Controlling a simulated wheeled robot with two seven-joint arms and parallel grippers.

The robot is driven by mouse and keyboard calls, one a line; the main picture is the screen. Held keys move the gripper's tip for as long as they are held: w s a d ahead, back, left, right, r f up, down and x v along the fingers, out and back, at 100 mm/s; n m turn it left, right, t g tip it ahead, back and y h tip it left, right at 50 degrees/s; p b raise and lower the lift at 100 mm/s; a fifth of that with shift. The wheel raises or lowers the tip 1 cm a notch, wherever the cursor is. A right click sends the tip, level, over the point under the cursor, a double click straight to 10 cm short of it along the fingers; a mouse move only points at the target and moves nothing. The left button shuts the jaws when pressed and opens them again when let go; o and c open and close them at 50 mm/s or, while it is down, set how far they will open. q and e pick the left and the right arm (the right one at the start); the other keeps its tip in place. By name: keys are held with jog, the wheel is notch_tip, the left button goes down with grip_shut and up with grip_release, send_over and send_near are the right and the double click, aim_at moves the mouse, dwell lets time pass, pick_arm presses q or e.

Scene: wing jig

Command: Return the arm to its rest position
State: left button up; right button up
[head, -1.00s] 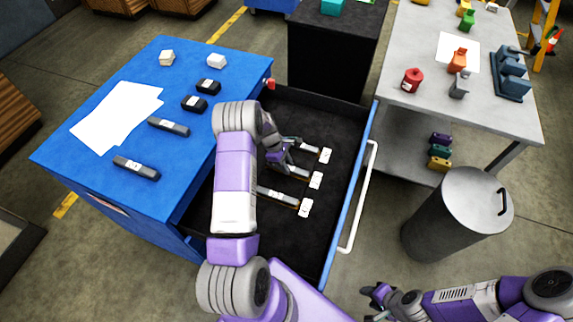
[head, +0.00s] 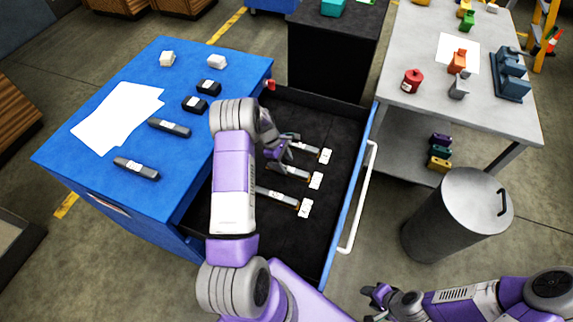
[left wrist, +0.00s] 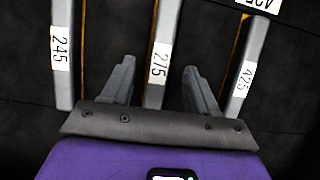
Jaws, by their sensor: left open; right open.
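My left arm reaches over the open drawer. My left gripper (head: 281,152) is inside the drawer area, above several grey bars with white number labels. In the left wrist view its two fingers (left wrist: 158,85) are spread, with the bar labelled 275 (left wrist: 162,62) between and below them. The bar labelled 245 (left wrist: 61,50) lies to the left and the bar labelled 425 (left wrist: 243,75) to the right. I cannot tell the exact height of the fingers above the bars. My right gripper (head: 376,297) is open and empty at the bottom, over the floor.
The blue cabinet top (head: 85,168) holds paper, dark bars and small blocks. The drawer (head: 320,115) is pulled out, with a white handle (head: 357,197) on its front. A metal bin (head: 455,218) and a grey table (head: 415,52) stand to the right.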

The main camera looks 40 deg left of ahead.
pick_arm(q)
jog(key=shift+p+v, duration=0.4)
jog(key=shift+v, duration=2.35)
